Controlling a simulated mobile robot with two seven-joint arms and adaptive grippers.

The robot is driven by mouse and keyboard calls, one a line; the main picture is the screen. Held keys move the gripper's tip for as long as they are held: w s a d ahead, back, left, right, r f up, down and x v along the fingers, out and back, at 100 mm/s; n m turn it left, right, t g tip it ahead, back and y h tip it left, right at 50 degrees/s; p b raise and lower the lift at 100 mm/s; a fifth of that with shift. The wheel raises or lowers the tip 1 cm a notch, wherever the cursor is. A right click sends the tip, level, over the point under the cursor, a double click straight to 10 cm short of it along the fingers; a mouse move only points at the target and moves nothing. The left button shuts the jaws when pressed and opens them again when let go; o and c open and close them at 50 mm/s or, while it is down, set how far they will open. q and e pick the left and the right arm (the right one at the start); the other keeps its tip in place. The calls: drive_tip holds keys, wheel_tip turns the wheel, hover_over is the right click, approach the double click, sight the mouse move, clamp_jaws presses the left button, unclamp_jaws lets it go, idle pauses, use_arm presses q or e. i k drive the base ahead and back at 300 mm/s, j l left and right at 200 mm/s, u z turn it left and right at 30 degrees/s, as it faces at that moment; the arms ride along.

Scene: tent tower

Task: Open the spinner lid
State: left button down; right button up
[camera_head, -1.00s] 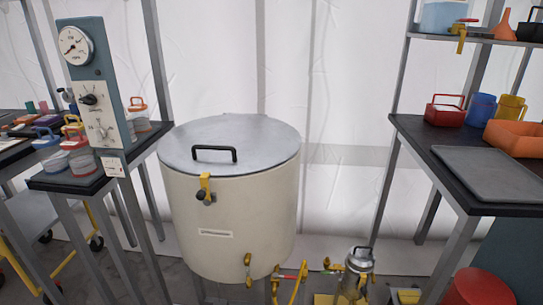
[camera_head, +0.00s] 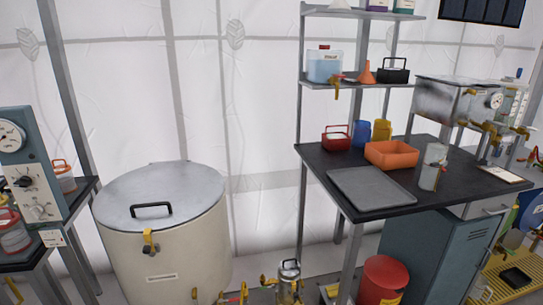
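The spinner, a large cream drum (camera_head: 172,250), stands at the lower left of the head view. Its flat grey metal lid (camera_head: 180,186) lies shut on top. A black bar handle (camera_head: 151,210) is fixed on the lid near its front. A yellow latch with a black knob (camera_head: 150,242) sits at the front rim, below the handle; I cannot tell whether it is fastened. Neither of my grippers shows in the view.
A control panel with a gauge (camera_head: 22,175) stands left of the drum. A black-topped table (camera_head: 322,172) to the right holds a grey tray (camera_head: 370,189) and an orange bin (camera_head: 391,154). A small metal canister (camera_head: 289,278) and a red bin (camera_head: 383,280) stand low between them.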

sight(158, 196)
drive_tip(key=j+u, duration=0.1)
drive_tip(key=u, duration=0.9)
